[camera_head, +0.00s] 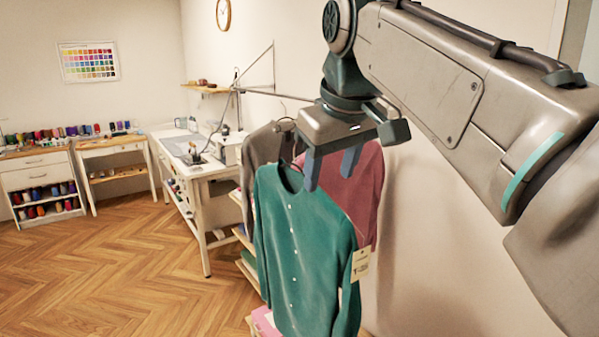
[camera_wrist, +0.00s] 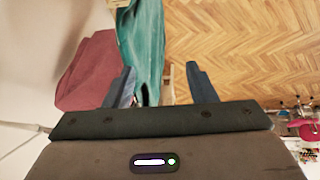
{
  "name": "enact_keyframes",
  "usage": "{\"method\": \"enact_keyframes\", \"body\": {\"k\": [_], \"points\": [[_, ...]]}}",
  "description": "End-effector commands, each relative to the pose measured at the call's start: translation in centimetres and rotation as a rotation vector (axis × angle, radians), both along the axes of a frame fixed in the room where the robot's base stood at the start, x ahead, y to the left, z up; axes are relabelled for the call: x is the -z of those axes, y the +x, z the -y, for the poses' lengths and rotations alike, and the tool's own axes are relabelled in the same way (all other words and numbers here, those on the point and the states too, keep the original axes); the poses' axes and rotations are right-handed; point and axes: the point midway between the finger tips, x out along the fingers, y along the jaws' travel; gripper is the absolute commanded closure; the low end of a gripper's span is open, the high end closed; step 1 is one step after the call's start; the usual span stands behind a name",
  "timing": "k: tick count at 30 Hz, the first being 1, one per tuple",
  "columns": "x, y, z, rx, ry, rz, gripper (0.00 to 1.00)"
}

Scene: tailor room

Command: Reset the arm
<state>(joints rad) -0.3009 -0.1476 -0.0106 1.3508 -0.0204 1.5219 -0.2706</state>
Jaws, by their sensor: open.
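My gripper (camera_head: 330,171) is open and empty, with its two blue-grey fingers pointing down in the head view. It is in front of hanging clothes. A teal buttoned shirt (camera_head: 297,262) with a paper tag (camera_head: 360,264) hangs just below and beyond the fingers. In the wrist view the fingers (camera_wrist: 162,88) are spread wide. The teal shirt (camera_wrist: 142,45) shows behind the left finger and between the two. Whether the fingers touch the clothes I cannot tell.
A maroon garment (camera_head: 358,190) and a grey garment (camera_head: 262,150) hang beside the shirt. A sewing table (camera_head: 207,174) stands behind. Thread shelves (camera_head: 42,180) line the far wall. The wooden floor (camera_head: 120,265) at left is clear. The wall (camera_head: 450,250) is close at right.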

Motion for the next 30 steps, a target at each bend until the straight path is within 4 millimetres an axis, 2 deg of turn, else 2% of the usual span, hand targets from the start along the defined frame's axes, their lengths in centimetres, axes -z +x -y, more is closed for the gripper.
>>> {"method": "enact_keyframes", "body": {"k": [8, 14, 17, 20, 30], "points": [[3.3, -0.5, 1.3, 0.058, 0.009, -0.022, 0.49], [6.8, -1.3, 2.9, 0.126, 0.02, -0.042, 0.49], [9.5, -2.2, 4.0, 0.174, 0.028, -0.058, 0.49], [13.0, -3.5, 5.5, 0.236, 0.038, -0.076, 0.49], [25.7, -10.0, 9.3, 0.448, 0.076, -0.13, 0.49]]}}
